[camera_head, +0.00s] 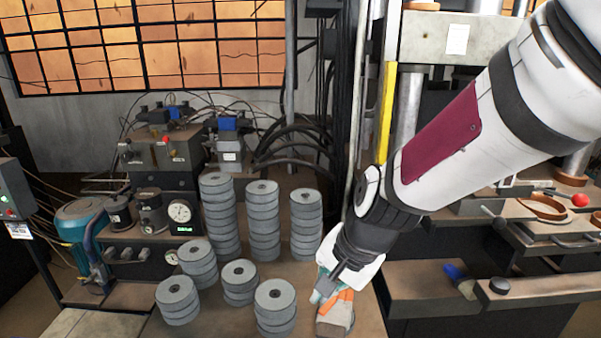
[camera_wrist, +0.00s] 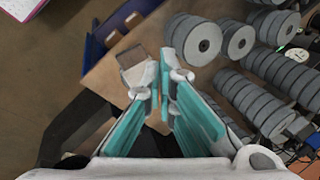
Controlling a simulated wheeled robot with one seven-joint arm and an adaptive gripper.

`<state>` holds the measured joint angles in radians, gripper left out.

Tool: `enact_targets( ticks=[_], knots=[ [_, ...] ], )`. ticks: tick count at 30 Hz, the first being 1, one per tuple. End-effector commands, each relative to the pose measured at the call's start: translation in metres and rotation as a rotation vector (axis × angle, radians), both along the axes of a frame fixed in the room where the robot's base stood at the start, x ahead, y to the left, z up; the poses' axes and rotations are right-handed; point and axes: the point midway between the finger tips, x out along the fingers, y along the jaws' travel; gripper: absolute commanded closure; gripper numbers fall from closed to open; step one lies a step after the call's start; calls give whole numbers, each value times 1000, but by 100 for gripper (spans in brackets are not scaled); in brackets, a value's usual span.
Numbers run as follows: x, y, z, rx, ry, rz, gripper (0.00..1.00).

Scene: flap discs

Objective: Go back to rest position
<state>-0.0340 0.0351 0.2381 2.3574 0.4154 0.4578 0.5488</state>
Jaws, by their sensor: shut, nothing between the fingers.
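My gripper (camera_head: 325,291) hangs low at the right part of the disc table in the head view, pointing down. In the wrist view its teal fingers (camera_wrist: 164,98) are shut with nothing held between them. Grey flap discs stand in stacks left of my gripper. Three tall stacks (camera_head: 263,215) stand at the back, and shorter stacks (camera_head: 275,303) stand in front. In the wrist view disc stacks (camera_wrist: 200,42) lie right of the fingers. A small brownish block with an orange part (camera_head: 336,315) sits beside or under the gripper tip; whether they touch is unclear.
The brown table (camera_head: 221,321) carries the stacks. A machine with a gauge (camera_head: 180,212) and a blue motor (camera_head: 80,228) stand at the left. A press and bench with a red ball (camera_head: 580,200) stand at the right. Cables and a yellow post (camera_head: 386,110) rise behind my arm.

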Motion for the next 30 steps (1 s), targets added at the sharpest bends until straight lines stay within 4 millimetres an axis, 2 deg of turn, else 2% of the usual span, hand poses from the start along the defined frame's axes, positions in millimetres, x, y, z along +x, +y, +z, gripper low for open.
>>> enact_targets(
  ticks=[1, 6, 15, 18, 22, 30],
  knots=[
    [-7, -11, 19, -30, -41, 43, 100],
    [-37, -48, 66, -143, -139, 191, 100],
    [-106, -111, 127, -357, -263, 408, 100],
    [-127, -127, 138, -414, -284, 458, 100],
    [-145, -140, 146, -462, -301, 498, 100],
    [-154, -147, 148, -487, -303, 519, 100]
  ],
)
